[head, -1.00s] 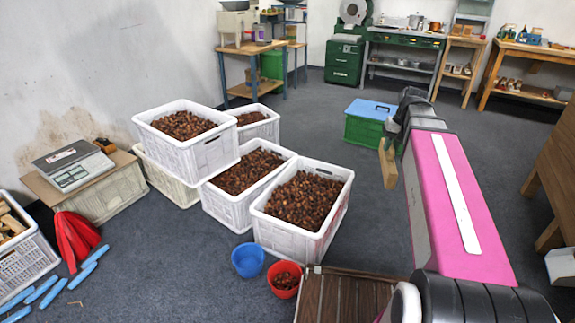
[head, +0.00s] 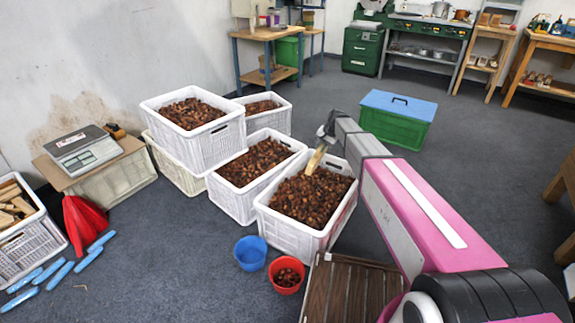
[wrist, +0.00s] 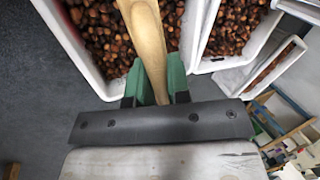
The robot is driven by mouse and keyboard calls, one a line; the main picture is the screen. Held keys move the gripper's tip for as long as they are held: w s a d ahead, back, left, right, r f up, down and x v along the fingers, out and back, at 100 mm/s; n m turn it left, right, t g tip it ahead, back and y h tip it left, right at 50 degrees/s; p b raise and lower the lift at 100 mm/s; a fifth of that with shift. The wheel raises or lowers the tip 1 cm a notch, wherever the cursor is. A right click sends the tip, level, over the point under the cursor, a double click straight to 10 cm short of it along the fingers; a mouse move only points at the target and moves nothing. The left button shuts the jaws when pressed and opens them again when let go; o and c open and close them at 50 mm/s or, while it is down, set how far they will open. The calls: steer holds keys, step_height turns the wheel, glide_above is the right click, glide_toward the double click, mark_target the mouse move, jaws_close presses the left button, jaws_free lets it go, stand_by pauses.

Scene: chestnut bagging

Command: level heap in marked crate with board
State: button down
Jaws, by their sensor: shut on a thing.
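A wooden board (head: 314,161) is held in my gripper (head: 325,134). It is over the far part of the front-right white crate (head: 288,237), which holds a heap of chestnuts (head: 308,196). Whether the board touches the chestnuts is not clear. In the wrist view, my green gripper fingers (wrist: 154,88) are shut on the pale board (wrist: 146,35), which extends over a chestnut-filled crate. Other chestnut crates are the middle one (head: 232,203), the stacked one (head: 205,152) and one behind (head: 272,123). No mark that singles out a crate is visible.
A blue bowl (head: 250,252) and a red bowl with chestnuts (head: 287,275) stand in front. A slatted brown surface (head: 345,290) is at the lower right. A green box with blue lid (head: 395,118) stands behind. A scale (head: 84,150) is at left.

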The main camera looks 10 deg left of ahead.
steer(key=w+a+f+m, duration=0.1)
steer(key=w+a+f, duration=0.1)
steer(key=a+f, duration=1.4)
step_height(320, 180, down, 9)
steer(key=a, duration=0.1)
steer(key=s+d, duration=0.4)
steer(key=d, duration=0.9)
steer(key=s+d, duration=0.4)
steer(key=d, duration=0.9)
step_height(320, 180, up, 10)
steer(key=shift+t+y, duration=0.4)
